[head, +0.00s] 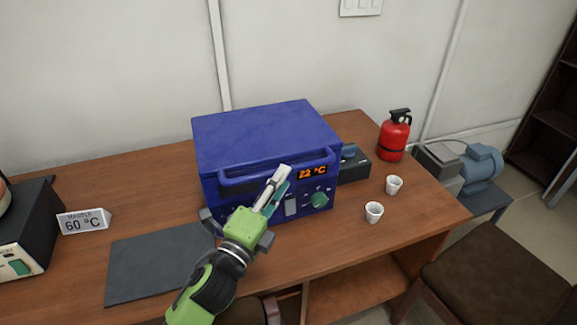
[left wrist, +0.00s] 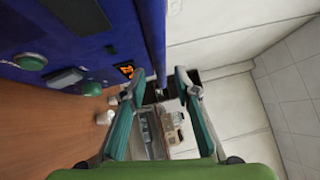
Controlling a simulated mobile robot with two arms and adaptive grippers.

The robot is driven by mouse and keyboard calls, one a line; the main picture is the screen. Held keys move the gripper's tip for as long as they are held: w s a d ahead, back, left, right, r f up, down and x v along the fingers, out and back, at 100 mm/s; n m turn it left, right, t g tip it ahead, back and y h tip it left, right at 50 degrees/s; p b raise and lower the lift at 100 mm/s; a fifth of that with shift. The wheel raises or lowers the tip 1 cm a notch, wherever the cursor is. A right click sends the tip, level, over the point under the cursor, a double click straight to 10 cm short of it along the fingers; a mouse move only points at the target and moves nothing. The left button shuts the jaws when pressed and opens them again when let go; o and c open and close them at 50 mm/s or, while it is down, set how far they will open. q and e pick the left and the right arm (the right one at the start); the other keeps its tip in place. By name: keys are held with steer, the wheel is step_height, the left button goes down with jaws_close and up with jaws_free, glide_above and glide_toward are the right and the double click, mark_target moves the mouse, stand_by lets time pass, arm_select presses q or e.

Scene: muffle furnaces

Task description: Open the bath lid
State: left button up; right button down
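The blue bath (head: 265,190) stands on the wooden table with its lid (head: 262,132) shut flat on top. A blue bar handle (head: 240,178) runs along the upper front. An orange display reads 22 °C, and a green knob (head: 319,199) sits below it. My left gripper (head: 280,180) is in front of the bath, by the right half of the handle, and covers part of the front panel. In the left wrist view my left gripper (left wrist: 161,75) has its fingers apart. A blue bar or edge of the bath (left wrist: 153,40) reaches toward the gap; contact cannot be told. My right gripper is out of view.
White cups (head: 374,212) and a red extinguisher (head: 395,137) stand to the right. A dark mat (head: 150,265) lies front left, near a 60 °C sign (head: 84,221) and a black device (head: 28,235). A chair (head: 500,275) stands at front right.

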arm_select(q)
steer(key=shift+x, duration=2.1)
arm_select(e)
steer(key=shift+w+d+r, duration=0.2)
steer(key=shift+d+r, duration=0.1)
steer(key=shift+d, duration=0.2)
arm_select(q)
steer(key=shift+s, duration=0.1)
jaws_close()
steer(key=shift+r+p, duration=0.1)
steer(key=shift+p, duration=0.2)
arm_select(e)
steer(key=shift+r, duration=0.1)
